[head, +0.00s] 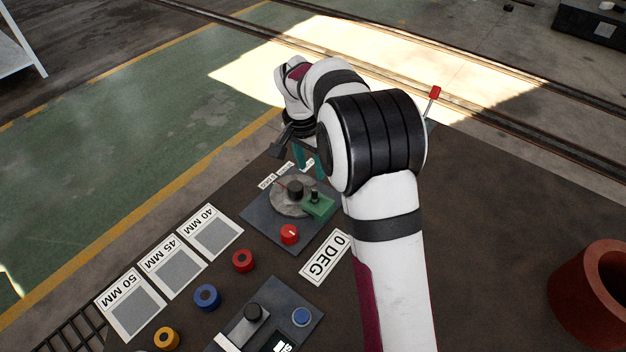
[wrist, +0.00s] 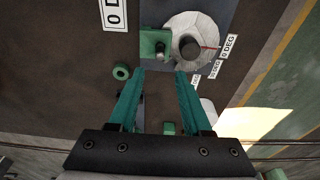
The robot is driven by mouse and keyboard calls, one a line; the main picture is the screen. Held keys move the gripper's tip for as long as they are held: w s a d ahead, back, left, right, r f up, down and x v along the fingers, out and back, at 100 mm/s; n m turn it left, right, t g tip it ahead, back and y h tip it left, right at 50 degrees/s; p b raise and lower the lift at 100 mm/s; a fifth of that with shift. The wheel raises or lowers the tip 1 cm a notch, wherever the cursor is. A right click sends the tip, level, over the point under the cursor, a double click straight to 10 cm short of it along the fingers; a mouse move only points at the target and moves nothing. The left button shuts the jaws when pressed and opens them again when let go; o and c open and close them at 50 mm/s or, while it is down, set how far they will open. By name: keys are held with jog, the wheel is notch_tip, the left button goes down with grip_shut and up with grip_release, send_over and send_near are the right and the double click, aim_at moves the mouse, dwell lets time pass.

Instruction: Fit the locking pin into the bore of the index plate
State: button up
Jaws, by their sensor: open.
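The index plate (head: 281,205) is a grey disc with a dark hub on a dark panel; it also shows in the wrist view (wrist: 183,23). A green block (head: 322,208) sits at its edge, and in the wrist view (wrist: 147,37) too. A small dark-topped pin (head: 314,194) stands at the block, likely the locking pin; it shows in the wrist view (wrist: 160,48). I cannot tell how deep it sits, and the bore is not clear. My gripper (wrist: 160,73) is open and empty, its teal fingers short of the block. My arm partly covers it in the head view.
A red knob (head: 289,233) is on the same panel. Red (head: 243,261), blue (head: 207,297) and orange (head: 166,339) rings lie left. A green ring (wrist: 121,71) lies beside my left finger in the wrist view. A red-brown cylinder (head: 585,300) stands right; bench between is clear.

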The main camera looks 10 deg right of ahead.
jog(key=s+d+r+n+y, duration=0.1)
jog(key=s+r, duration=0.3)
jog(key=s, duration=0.4)
jog(key=s+r, duration=0.4)
jog(key=s, duration=0.3)
jog(key=s+a+f+n+g+y, duration=0.1)
jog(key=s+f+n+y, duration=0.1)
jog(key=s, duration=1.8)
jog(key=shift+s, duration=0.4)
